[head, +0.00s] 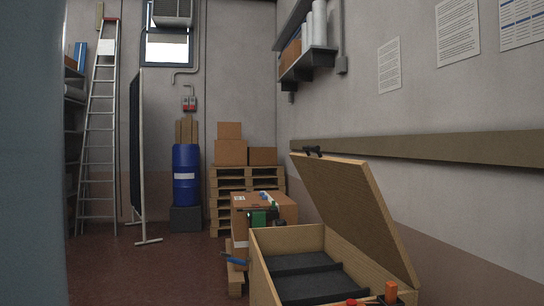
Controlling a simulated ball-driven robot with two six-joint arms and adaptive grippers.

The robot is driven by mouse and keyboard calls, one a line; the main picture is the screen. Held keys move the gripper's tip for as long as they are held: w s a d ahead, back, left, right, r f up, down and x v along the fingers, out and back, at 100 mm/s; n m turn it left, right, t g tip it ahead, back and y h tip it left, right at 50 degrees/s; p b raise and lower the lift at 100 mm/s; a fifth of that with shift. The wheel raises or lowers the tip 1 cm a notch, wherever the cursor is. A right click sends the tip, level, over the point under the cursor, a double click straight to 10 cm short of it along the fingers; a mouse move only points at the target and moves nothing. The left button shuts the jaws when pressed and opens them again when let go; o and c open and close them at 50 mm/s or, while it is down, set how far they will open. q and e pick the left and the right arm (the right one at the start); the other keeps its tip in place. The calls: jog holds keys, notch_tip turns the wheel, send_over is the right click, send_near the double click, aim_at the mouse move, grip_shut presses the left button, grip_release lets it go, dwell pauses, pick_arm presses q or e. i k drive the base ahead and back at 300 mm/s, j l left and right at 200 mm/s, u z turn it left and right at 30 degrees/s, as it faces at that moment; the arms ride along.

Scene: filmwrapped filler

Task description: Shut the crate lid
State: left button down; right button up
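The wooden crate (296,241) stands at the lower right, close to the right wall. Its lid (348,204) is open, hinged along the right side and tilted up and back towards the wall. A small black fitting (312,151) sits at the lid's top far corner. Inside, the dark crate floor shows, with a dark divider across it. The near end of the crate is cut off by the picture's lower edge. An orange object (391,292) and a red one (351,302) show at the crate's near end; I cannot tell what they are. Neither of my grippers is in view.
Behind the crate are a cardboard box (284,207) with small items on top and stacked pallets (229,180) with cartons. A blue drum (186,175), a standing screen (138,155) and a ladder (98,130) stand further left. The floor (150,275) left of the crate is clear.

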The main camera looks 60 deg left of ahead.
aim_at(347, 196)
jog(key=u, duration=1.65)
jog(key=z, duration=0.3)
jog(key=i+j+z, duration=0.65)
jog(key=z, duration=0.15)
